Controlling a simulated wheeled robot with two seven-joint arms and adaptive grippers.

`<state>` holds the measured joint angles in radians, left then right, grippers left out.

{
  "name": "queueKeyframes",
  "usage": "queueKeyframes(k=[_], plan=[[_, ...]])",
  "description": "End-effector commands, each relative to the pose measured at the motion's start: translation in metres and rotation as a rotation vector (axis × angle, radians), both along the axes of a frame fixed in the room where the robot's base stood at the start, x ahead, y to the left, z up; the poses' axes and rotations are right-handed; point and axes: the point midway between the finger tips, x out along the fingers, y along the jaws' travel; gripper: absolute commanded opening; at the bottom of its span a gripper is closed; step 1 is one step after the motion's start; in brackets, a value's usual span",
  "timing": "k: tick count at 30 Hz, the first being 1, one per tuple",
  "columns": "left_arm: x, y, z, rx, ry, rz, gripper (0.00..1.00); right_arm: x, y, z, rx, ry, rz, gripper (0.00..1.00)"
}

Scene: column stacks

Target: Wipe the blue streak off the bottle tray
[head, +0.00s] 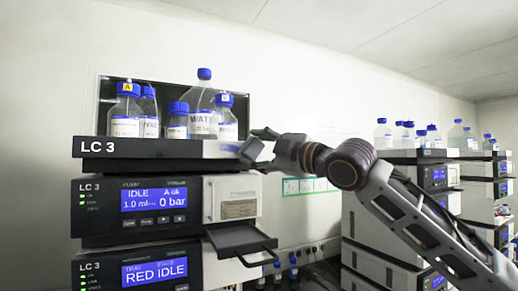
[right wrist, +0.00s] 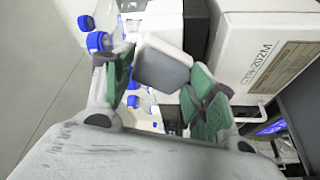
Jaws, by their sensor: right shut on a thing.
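The bottle tray (head: 165,148) is the dark-fronted top unit of the LC 3 stack, with several blue-capped bottles (head: 126,115) standing in it. My right gripper (head: 262,146) is at the tray's right end. It is shut on a grey block-like wiper (right wrist: 165,65), held between the green finger pads (right wrist: 205,103) in the right wrist view. In the head view the wiper (head: 251,153) is close to the tray's right front corner; I cannot tell whether it touches. My left gripper is not in view.
Below the tray are the pump unit (head: 90,208) and another unit reading RED IDLE (head: 155,272). A dark drawer (head: 240,240) sticks out at the pump's lower right. More instrument stacks with bottles (head: 383,133) stand to the right, behind my right arm.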

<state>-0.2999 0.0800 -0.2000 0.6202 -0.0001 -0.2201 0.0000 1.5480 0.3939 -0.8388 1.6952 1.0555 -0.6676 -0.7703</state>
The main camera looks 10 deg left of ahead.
Motion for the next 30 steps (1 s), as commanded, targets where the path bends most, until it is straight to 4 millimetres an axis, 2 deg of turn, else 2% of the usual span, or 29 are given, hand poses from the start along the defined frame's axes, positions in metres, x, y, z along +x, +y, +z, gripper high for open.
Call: queueKeyframes(k=[11, 30], plan=[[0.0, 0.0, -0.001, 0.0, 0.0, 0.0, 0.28, -0.002, 0.003, -0.001, -0.001, -0.001, 0.0, 0.34], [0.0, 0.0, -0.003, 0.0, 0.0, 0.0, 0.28, -0.023, 0.031, -0.001, 0.0, -0.001, 0.002, 0.34]])
